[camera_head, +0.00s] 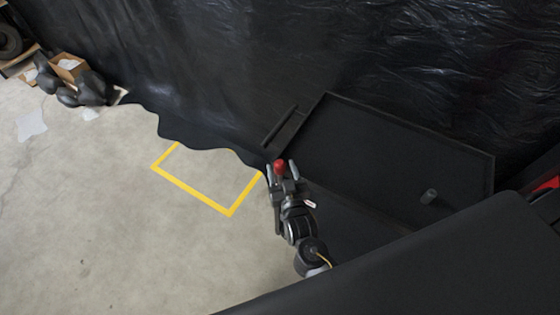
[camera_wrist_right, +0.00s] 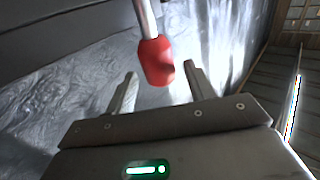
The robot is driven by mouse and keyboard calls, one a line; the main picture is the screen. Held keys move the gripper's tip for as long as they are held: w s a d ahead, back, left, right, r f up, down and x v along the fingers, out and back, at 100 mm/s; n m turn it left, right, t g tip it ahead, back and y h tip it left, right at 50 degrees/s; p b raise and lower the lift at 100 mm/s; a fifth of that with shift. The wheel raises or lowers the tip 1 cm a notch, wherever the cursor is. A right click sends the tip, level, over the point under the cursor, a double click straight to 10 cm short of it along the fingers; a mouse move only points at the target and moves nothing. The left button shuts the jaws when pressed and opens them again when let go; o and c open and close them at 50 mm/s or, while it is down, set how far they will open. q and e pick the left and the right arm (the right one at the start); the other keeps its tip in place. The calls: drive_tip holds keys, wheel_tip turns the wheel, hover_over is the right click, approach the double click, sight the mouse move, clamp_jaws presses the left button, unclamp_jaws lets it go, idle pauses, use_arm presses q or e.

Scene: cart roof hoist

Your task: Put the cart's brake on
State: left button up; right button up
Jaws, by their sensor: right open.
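The cart (camera_head: 400,140) is a dark tray-topped cart with a raised rim, at the right of the head view. A red knob (camera_head: 280,165), likely the brake lever's grip, shows at its left end. In the right wrist view the red knob (camera_wrist_right: 157,62) sits on a metal rod coming in from the top. My right gripper (camera_head: 281,172) is open, with one finger to each side of the knob in the picture. In the wrist view the knob lies between and slightly beyond the right gripper's fingertips (camera_wrist_right: 160,75); I cannot tell whether they touch. My left gripper is out of view.
A small grey cylinder (camera_head: 429,196) stands on the cart's tray. A bar handle (camera_head: 279,127) is at the cart's left end. A yellow floor outline (camera_head: 192,191) lies left of my right gripper. Boxes (camera_head: 68,66) and dark objects are at the far left. The concrete floor between is clear.

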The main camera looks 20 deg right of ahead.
drive_tip(key=shift+w, duration=1.15)
drive_tip(key=shift+d+f, duration=0.1)
clamp_jaws()
